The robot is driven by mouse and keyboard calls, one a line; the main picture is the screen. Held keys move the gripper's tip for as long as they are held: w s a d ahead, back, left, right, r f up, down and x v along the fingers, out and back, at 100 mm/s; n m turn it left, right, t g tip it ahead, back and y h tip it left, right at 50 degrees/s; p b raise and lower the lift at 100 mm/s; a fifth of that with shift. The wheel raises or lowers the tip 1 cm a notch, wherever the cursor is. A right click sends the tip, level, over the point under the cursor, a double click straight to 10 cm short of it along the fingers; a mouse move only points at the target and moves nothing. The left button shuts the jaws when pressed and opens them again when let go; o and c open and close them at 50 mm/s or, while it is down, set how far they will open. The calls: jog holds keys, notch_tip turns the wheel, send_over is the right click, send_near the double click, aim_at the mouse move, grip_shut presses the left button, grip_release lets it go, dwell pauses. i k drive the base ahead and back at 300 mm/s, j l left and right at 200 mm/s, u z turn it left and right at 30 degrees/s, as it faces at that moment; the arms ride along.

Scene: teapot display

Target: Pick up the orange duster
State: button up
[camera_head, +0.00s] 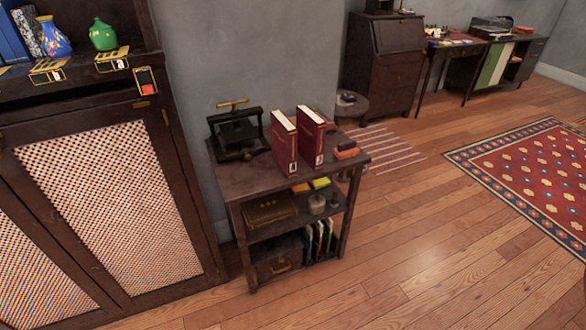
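A small orange block-like item (346,146), which looks like the orange duster, lies at the right end of the top of a dark wooden shelf table (237,181). It is close to the right of two upright red books (284,141). A darker part or item shows just under it; it is too small to tell which. My gripper is not in view, and nothing is seen touching the orange item.
A black press (237,134) stands on the table's left end. The lower shelves hold a brown box (268,209), jars and folders. A lattice-door cabinet (105,195) stands at left. Wooden floor (430,260) is clear in front and right, up to a red rug (530,180).

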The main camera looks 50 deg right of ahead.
aim_at(347, 149)
jog(key=i+z, duration=0.1)
jog(key=z, duration=1.4)
